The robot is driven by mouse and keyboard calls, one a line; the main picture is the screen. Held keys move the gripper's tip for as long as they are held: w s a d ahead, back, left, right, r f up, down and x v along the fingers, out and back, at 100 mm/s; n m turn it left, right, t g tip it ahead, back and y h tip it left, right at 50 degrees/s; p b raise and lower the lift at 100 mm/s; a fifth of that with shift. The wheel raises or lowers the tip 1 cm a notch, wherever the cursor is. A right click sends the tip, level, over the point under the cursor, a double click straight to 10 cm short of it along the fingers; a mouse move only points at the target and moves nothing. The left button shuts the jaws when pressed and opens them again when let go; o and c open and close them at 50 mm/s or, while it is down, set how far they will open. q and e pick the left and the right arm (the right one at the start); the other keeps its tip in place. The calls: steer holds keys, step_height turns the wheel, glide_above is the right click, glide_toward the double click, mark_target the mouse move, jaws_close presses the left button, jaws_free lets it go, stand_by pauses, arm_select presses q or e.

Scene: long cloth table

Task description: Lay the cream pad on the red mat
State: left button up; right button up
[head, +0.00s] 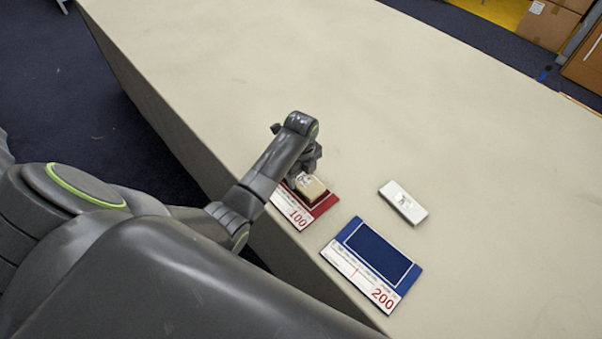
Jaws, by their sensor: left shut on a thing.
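The cream pad (311,187) is a small block with a pale label on top. It is over the dark red area of the red mat (325,205), close to the table's front edge. I cannot tell whether it touches the mat. My left gripper (306,176) is shut on the cream pad, reaching down from above and behind it. The wrist and arm hide part of the mat, which has a white strip marked 100. My right gripper is not in view.
A blue mat (375,250) marked 200 lies to the right of the red mat. A white block (403,202) lies behind the blue mat. The rest of the long pale table (400,90) is clear.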

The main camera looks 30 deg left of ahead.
arm_select(q)
steer(key=shift+f, duration=0.3)
steer(key=o, duration=1.1)
steer(key=shift+c, duration=0.2)
steer(key=shift+r, duration=0.1)
